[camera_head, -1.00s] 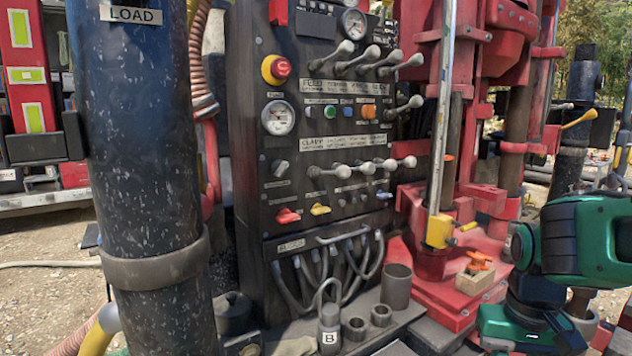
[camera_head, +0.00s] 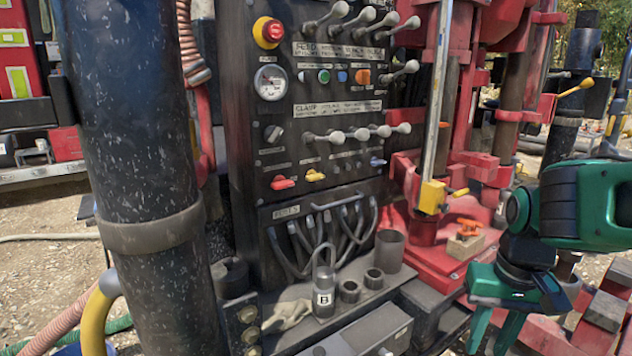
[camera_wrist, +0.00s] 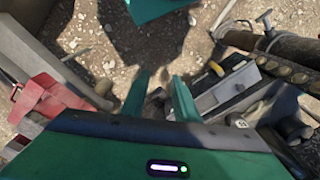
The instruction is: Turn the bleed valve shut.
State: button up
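No valve can be made out as the bleed valve, since the small labels are too blurred to read. A longer yellow-handled lever (camera_head: 577,88) stands at the far right. My gripper (camera_head: 495,343) is at the lower right in the head view, pointing down, apart from the panel. In the wrist view its two green fingers (camera_wrist: 160,98) are apart with nothing between them.
A grey canister marked B (camera_head: 324,297) and open cups (camera_head: 389,250) stand on the ledge below the panel. A thick black pipe (camera_head: 135,150) blocks the left. Red machinery (camera_head: 420,255) lies between panel and arm. Gravel (camera_wrist: 160,50) shows beyond the fingers in the wrist view.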

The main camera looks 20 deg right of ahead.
jog(key=w+a+f+t, duration=0.1)
jog(key=w+a+t, duration=0.25)
jog(key=w, duration=1.05)
jog(key=m+t+y, duration=0.6)
jog(key=m+t, duration=0.2)
jog(key=t, duration=0.5)
send_near(318, 179)
jog(key=x, duration=0.9)
jog(key=shift+w+a, duration=0.1)
grip_shut()
